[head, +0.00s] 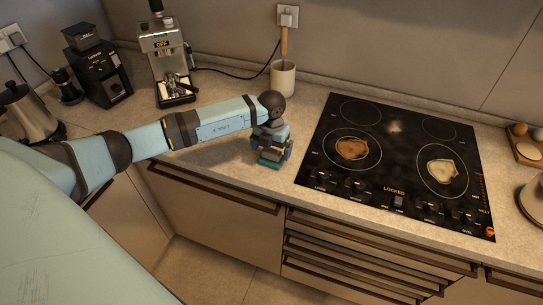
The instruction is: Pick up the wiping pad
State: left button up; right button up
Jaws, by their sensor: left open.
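The wiping pad (269,162) looks like a small teal-green block near the front edge of the grey counter, left of the black cooktop. My left gripper (271,156) points down right over it, with its fingers around or just above the pad. The gripper hides most of the pad, so I cannot tell whether the fingers touch it. My right gripper is not in view.
The black cooktop (396,126) has a brown stain (351,148) and a pale stain (442,170). A coffee machine (167,57), a grinder (98,68), a kettle (30,112) and a utensil crock (283,79) stand at the back and left. Drawers lie below the counter edge.

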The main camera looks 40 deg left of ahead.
aim_at(272, 151)
pick_arm(q)
jog(key=shift+f, duration=1.85)
jog(key=c, duration=0.8)
jog(key=shift+c, duration=0.2)
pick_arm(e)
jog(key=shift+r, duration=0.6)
pick_arm(q)
jog(key=shift+r, duration=0.1)
jog(key=shift+w+r, duration=0.1)
jog(key=shift+r, duration=0.4)
notch_tip(272, 151, up, 19)
jog(key=b, duration=0.2)
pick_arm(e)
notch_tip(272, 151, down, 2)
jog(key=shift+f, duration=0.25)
pick_arm(q)
jog(key=shift+o, duration=0.4)
